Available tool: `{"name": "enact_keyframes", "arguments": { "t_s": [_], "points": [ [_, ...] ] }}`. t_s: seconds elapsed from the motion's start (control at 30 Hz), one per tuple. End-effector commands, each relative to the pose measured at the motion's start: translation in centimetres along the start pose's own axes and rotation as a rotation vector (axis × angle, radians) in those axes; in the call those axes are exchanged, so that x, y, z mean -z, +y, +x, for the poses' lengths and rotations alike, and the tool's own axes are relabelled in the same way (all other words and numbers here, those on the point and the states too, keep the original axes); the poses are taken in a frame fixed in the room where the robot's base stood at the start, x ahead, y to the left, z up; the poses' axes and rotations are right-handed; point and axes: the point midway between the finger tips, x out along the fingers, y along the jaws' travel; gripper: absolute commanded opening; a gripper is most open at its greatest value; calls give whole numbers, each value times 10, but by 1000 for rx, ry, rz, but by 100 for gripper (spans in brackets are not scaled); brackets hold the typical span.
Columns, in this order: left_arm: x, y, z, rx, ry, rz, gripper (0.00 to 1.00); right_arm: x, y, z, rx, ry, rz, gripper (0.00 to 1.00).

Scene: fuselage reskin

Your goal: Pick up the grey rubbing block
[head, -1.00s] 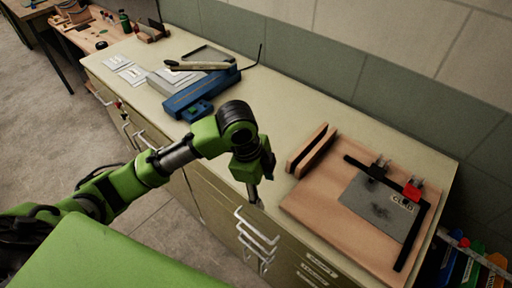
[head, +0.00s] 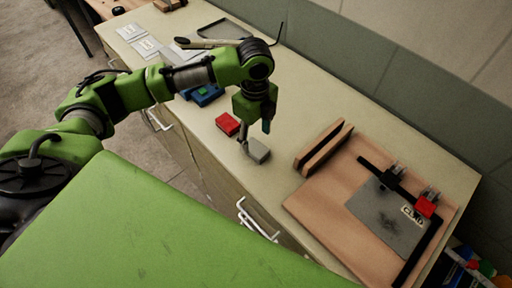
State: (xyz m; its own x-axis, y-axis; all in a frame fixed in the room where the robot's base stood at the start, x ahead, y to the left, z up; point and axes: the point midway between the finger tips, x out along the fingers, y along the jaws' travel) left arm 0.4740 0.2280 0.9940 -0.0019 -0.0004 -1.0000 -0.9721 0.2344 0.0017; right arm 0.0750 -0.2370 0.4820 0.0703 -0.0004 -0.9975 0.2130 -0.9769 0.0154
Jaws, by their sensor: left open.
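The grey rubbing block (head: 258,151) lies on the cream bench top, near its front edge, in the head view. My left gripper (head: 254,139) points down right at the block, with a finger at its left end. It is open; the far finger and the exact gap to the block are hard to make out. My right gripper is not in view.
A red block (head: 228,124) lies just left of the grey block. A wooden board (head: 325,214) with a grey metal sheet (head: 387,218), black straightedge and clamps is to the right. A wooden rest (head: 323,147) stands between. A blue tool (head: 207,95) is behind my arm.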

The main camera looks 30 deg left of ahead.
Motion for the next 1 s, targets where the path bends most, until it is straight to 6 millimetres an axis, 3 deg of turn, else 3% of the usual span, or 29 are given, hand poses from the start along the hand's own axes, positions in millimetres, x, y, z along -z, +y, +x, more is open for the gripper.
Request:
{"name": "enact_keyframes", "arguments": {
  "t_s": [0.27, 0.5, 0.77, 0.8, 0.93, 1.0],
  "points": [
    [-1, 0, 22, -4, 0, 0, 54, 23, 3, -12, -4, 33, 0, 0],
    [-1, -3, 56, 0, 0, 1, 54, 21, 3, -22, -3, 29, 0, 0],
    [-2, -3, 61, 2, -1, 1, 54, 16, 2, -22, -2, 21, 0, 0],
    [-2, -3, 61, 2, -1, 1, 52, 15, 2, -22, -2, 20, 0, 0],
    [-2, -3, 61, 2, -1, 1, 18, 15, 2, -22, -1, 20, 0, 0],
    [-2, -3, 61, 2, -1, 1, 12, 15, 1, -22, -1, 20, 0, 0]
  ]
}}
